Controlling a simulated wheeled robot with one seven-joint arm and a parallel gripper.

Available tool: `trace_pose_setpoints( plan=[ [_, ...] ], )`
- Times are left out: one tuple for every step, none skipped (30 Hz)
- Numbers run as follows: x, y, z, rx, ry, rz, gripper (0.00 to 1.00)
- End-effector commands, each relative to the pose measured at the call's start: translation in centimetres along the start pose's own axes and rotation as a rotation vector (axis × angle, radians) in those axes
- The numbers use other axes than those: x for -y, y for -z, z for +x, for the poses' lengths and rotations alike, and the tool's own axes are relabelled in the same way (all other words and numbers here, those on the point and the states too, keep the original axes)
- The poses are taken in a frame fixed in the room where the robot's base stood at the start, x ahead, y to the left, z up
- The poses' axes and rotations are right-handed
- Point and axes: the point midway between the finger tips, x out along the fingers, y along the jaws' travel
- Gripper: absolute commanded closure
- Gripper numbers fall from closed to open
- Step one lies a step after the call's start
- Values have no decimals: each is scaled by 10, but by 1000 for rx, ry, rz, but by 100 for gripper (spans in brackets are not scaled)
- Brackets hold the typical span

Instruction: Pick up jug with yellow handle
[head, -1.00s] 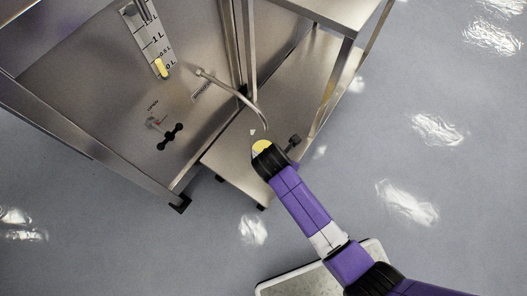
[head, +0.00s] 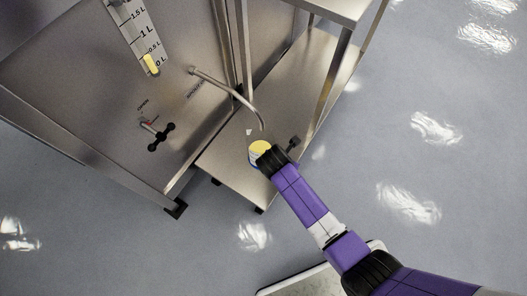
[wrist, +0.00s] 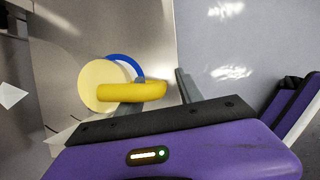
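The jug (head: 257,150) stands on the low metal shelf, with a pale yellow top and some blue at its side. In the wrist view, I look down on its round yellow top (wrist: 100,86), a blue ring edge and the thick yellow handle (wrist: 133,91). My gripper (wrist: 160,92) is open at the handle. One finger passes behind the handle, on the jug side, and the other is beyond its outer end with a small gap. In the head view, my gripper (head: 279,155) covers the handle and part of the jug.
A bent metal pipe (head: 235,93) comes from the panel above the jug. A shelf post (head: 335,75) stands to the right. Open floor lies right of the shelf.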

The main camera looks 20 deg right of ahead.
Motion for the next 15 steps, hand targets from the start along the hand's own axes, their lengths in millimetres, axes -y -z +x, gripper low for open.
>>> trace_pose_setpoints(
  plan=[
    [0, 0, 0, 0, 0, 0, 67],
    [0, 0, 0, 0, 0, 0, 72],
    [0, 0, 0, 0, 0, 0, 80],
    [0, 0, 0, 0, 0, 0, 86],
    [0, 0, 0, 0, 0, 0, 92],
    [0, 0, 0, 0, 0, 0, 100],
    [0, 0, 0, 0, 0, 0, 100],
    [0, 0, 0, 0, 0, 0, 100],
    [0, 0, 0, 0, 0, 0, 100],
    [0, 0, 0, 0, 0, 0, 100],
    [0, 0, 0, 0, 0, 0, 100],
    [0, 0, 0, 0, 0, 0, 100],
    [0, 0, 0, 0, 0, 0, 100],
    [0, 0, 0, 0, 0, 0, 100],
    [0, 0, 0, 0, 0, 0, 100]
  ],
)
